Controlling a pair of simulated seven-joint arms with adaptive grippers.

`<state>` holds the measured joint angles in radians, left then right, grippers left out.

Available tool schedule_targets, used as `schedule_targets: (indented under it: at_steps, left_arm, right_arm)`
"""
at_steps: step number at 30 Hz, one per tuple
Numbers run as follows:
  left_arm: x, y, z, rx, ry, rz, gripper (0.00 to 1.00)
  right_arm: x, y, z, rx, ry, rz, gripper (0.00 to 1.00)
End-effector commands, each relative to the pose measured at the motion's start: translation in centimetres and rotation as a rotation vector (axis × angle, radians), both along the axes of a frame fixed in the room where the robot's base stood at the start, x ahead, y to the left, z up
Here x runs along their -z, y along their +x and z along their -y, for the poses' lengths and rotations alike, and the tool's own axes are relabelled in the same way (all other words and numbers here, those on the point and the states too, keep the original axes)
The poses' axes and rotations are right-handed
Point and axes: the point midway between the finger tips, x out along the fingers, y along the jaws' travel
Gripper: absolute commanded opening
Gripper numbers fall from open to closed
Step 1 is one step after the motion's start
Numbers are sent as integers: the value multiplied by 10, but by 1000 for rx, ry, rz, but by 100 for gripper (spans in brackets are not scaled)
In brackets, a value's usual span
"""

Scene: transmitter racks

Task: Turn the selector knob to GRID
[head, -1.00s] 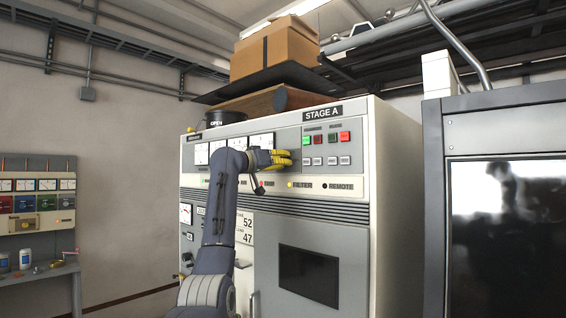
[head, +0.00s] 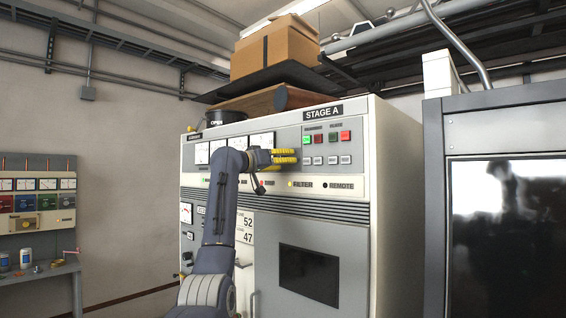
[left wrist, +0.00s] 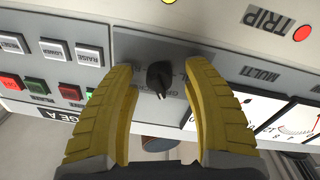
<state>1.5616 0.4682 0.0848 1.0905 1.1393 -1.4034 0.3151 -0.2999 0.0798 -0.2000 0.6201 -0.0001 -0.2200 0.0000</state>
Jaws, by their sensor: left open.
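The selector knob (left wrist: 158,78) is small and black, on a grey panel of the white STAGE A cabinet (head: 400,200). In the left wrist view it shows in the gap between my left gripper's yellow fingers. My left gripper (left wrist: 160,72) is open, one finger on each side of the knob, with no clear contact. In the head view my left gripper (head: 284,157) is at the panel and hides the knob. My right gripper is in neither view.
Red and green buttons (left wrist: 70,91) and white RAISE and LOWER buttons (left wrist: 88,54) sit beside the knob. Meters (left wrist: 300,122) and the MULTI label (left wrist: 260,74) lie on its other side. A dark-screened grey cabinet (head: 500,230) stands at the right.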

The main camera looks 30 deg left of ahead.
Motion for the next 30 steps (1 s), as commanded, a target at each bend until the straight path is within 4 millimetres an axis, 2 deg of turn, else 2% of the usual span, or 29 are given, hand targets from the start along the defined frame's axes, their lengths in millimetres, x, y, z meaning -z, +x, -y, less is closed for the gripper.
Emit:
schedule_targets:
  at_steps: [8, 14, 24, 30]
  left_arm:
    - [0, -9, -3, -1, 1, 2, 49]
    - [2, -35, -9, -4, 3, 3, 49]
    - [6, -89, -20, -2, 3, 1, 49]
    - [7, -109, -24, -2, 1, 1, 49]
  right_arm:
    - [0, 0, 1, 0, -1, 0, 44]
    - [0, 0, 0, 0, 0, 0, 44]
    - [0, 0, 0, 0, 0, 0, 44]
    - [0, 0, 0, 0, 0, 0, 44]
